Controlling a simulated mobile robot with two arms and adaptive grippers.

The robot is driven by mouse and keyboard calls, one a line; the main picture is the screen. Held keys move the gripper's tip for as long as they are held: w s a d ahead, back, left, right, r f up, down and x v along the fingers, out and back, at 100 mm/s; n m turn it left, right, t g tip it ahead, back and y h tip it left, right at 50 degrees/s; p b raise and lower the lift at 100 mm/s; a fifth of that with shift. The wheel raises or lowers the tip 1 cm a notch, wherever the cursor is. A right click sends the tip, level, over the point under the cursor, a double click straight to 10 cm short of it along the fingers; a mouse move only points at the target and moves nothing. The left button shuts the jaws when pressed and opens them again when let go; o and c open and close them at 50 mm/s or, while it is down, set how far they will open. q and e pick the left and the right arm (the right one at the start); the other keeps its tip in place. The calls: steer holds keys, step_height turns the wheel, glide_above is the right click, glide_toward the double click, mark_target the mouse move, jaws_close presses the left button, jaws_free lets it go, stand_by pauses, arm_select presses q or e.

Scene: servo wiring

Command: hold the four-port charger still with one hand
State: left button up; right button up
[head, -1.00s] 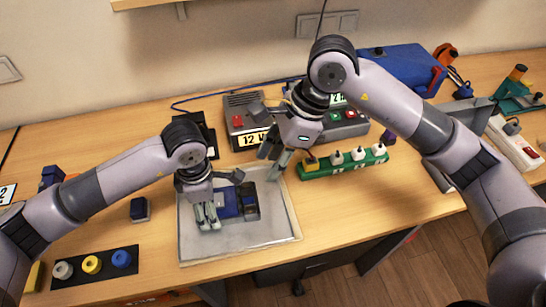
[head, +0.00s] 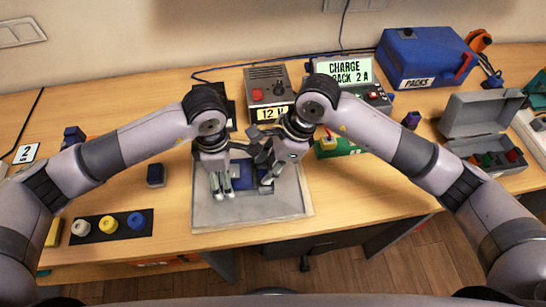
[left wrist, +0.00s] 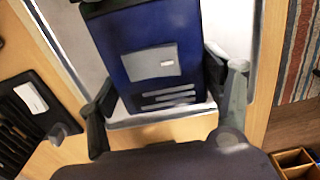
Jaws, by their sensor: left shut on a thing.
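A blue block (head: 242,172) with a grey label lies on a pale mat (head: 250,212). My left gripper (head: 222,188) is shut on the block's left end; the left wrist view shows its fingers on both sides of the blue block (left wrist: 160,65). My right gripper (head: 264,170) is at the block's right end, partly covering it; its grip is unclear. A grey box with a lit display reading "CHARGE PACK 2 A" (head: 342,71) stands at the back. I cannot tell for sure which thing is the four-port charger.
A grey "12 V" unit (head: 268,92) stands behind the mat. A green strip (head: 345,148) is partly hidden by my right arm. A blue "PACKS" case (head: 420,58) and an open grey box (head: 485,120) stand right. Coloured spools (head: 108,224) lie front left.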

jaws_close()
stand_by(0.5)
stand_by(0.4)
